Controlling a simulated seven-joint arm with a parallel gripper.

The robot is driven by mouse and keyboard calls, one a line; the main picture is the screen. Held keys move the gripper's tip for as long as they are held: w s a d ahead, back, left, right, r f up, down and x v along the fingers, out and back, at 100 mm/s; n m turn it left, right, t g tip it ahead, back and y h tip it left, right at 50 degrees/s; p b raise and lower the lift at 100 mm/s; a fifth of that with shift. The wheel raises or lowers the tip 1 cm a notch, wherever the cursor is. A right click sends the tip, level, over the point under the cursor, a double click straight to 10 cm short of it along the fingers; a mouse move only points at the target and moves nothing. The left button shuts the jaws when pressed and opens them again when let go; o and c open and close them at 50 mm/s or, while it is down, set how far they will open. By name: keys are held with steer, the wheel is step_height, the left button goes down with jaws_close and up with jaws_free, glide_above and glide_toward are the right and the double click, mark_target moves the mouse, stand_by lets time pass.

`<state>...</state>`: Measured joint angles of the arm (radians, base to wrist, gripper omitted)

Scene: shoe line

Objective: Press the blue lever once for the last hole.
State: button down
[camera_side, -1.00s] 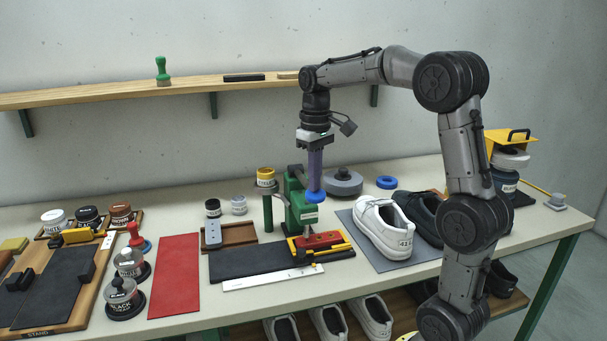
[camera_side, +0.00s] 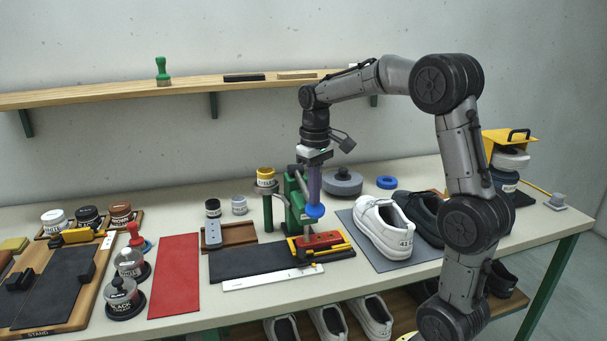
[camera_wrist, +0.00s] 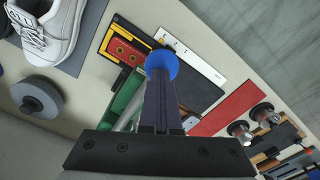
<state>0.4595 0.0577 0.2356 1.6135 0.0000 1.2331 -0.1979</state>
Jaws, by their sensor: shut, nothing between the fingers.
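The green press (camera_side: 300,208) stands on the bench behind the black mat. Its lever ends in a round blue knob (camera_side: 315,211), which also shows in the wrist view (camera_wrist: 162,64). My gripper (camera_side: 315,199) is shut and empty, pointing down, its purple fingers at the top of the knob and seemingly touching it. The exact contact is hidden. A red piece (camera_side: 321,239) lies in a yellow and black holder below the press; a few holes show on it in the wrist view (camera_wrist: 125,50). The punch tip is hidden.
A white shoe (camera_side: 383,228) stands on a grey mat to the right. A white ruler (camera_side: 272,278) lies along the front of the black mat (camera_side: 245,263). A red mat (camera_side: 174,275) and lidded jars are to the left. A grey round weight (camera_side: 342,183) sits behind.

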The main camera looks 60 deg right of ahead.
step_height(320, 180, up, 13)
stand_by(1.5)
stand_by(0.3)
steer(key=s+a+r+n+t, duration=0.2)
steer(key=s+a+n+t, duration=0.1)
steer(key=s+a, duration=0.8)
steer(key=s+a+f+t, duration=0.1)
steer(key=s+a+f, duration=0.1)
steer(key=f, duration=0.5)
steer(key=s+a+f+t, duration=0.1)
steer(key=s+a+f, duration=0.2)
steer(key=f, duration=0.4)
steer(key=shift+s+a+t, duration=0.3)
steer(key=shift+s, duration=0.35)
